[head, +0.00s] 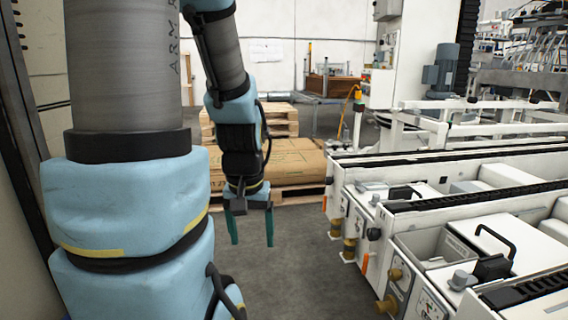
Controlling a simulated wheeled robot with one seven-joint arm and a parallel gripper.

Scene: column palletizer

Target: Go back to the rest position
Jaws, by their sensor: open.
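My gripper (251,236) hangs at the end of my arm, pointing down, in the middle of the head view. Its two green fingers are spread apart and nothing is between them. Grey floor shows below and between the fingers. Behind the gripper lies a flat brown load (290,160) on a wooden pallet (300,193). My arm hides the left part of the load. I cannot tell the distance from the gripper to the pallet.
A white conveyor machine (460,200) with black rails fills the right side. More wooden pallets (282,119) are stacked behind the brown load. A grey motor (441,72) stands at the back right. The grey floor (290,265) beneath the gripper is clear.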

